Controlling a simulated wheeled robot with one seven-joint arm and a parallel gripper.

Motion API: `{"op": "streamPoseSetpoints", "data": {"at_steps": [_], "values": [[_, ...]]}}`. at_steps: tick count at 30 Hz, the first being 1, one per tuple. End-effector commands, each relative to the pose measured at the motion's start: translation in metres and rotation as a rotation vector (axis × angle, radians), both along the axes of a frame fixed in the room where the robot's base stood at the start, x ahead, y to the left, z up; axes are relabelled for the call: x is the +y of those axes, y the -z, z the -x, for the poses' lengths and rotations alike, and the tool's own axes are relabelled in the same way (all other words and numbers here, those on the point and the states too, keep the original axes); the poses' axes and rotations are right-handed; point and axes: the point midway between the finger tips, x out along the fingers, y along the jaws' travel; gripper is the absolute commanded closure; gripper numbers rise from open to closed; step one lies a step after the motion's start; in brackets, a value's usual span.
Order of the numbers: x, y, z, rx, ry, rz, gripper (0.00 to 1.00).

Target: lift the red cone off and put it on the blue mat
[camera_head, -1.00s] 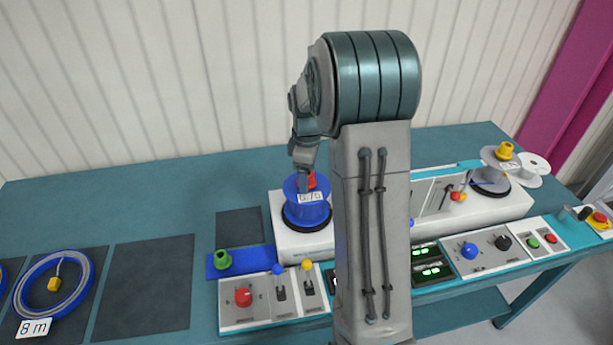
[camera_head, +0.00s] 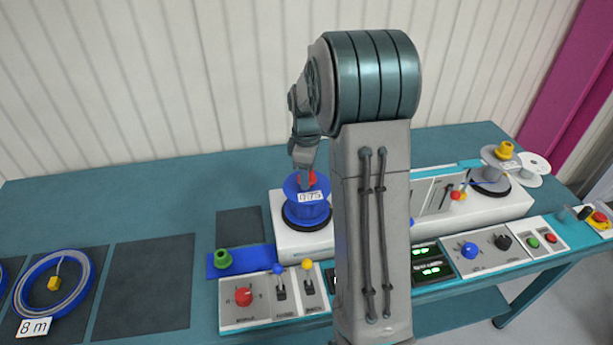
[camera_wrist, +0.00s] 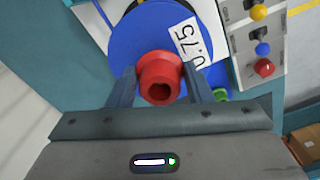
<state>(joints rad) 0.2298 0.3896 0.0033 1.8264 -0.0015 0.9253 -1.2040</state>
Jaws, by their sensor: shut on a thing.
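The red cone (camera_wrist: 160,77) is between the two fingers of my gripper (camera_wrist: 160,88) in the wrist view, its hollow end facing the camera. My gripper is shut on it. In the head view the red cone (camera_head: 308,180) shows at the top of the blue reel (camera_head: 305,216), which carries a white label. I cannot tell whether the cone still touches the reel. The blue reel (camera_wrist: 135,42) lies behind the cone in the wrist view. The blue mat (camera_head: 255,258) is left of the reel, with a green cone (camera_head: 222,258) on its left part.
The blue reel stands on a white machine (camera_head: 285,240). In front is a control panel with a red knob (camera_head: 243,296) and small levers (camera_head: 280,285). A second reel with a yellow cone (camera_head: 504,151) stands at right. Dark mats (camera_head: 145,285) lie at left.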

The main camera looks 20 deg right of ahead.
Motion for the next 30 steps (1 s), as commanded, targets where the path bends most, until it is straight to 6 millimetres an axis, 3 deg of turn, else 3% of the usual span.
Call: {"op": "streamPoseSetpoints", "data": {"at_steps": [6,21,30], "values": [[0.0,-0.031,-0.001,-0.005,0.0,0.001,0.77],[-0.082,-0.087,0.05,-0.002,0.004,0.0,0.77],[-0.1,-0.1,0.06,-0.001,0.0,0.001,0.77]]}}
